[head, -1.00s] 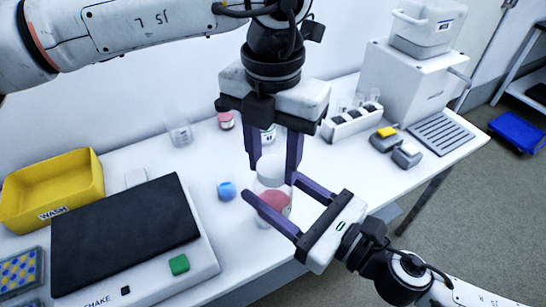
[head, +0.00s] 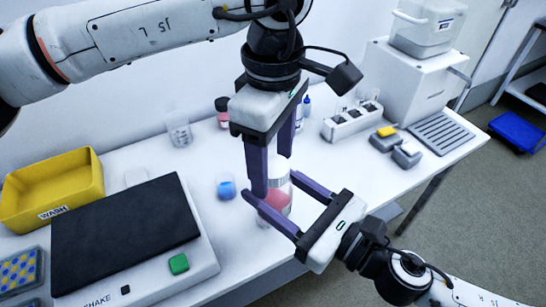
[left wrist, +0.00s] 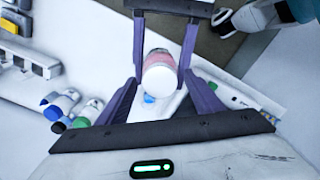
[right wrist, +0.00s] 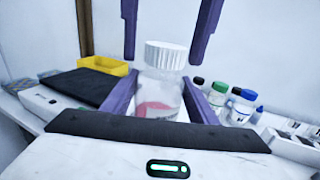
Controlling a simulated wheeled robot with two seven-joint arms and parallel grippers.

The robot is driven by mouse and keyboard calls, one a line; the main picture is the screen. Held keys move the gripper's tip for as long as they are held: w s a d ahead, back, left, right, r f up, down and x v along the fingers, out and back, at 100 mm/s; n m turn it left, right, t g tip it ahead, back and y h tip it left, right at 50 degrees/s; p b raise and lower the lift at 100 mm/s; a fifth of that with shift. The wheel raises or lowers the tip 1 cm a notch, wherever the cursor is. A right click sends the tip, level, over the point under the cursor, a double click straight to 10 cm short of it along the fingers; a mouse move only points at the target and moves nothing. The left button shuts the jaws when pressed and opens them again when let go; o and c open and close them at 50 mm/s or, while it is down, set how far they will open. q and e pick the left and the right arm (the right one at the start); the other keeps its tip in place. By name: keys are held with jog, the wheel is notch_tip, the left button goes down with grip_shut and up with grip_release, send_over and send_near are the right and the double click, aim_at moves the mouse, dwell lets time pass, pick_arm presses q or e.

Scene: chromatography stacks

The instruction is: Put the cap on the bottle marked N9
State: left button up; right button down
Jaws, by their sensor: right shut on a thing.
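My right gripper (head: 270,208) is shut on a clear bottle (head: 282,203) with pink contents, holding it upright. The bottle also shows in the right wrist view (right wrist: 157,98). A white ribbed cap (right wrist: 166,55) sits on its mouth and looks level; the left wrist view shows the cap (left wrist: 158,80) from above. My left gripper (head: 272,176) points down over the bottle. Its fingers are open on either side of the cap, with small gaps between them and it. No N9 mark is readable in these frames.
A shaker (head: 130,240) and a yellow WASH bin (head: 55,185) are at left. An empty beaker (head: 179,130) and several small bottles stand behind. A white rack (head: 350,122) is at right.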

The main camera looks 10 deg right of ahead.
pick_arm(q)
notch_tip(320, 180, up, 12)
dwell(0.7)
dwell(0.4)
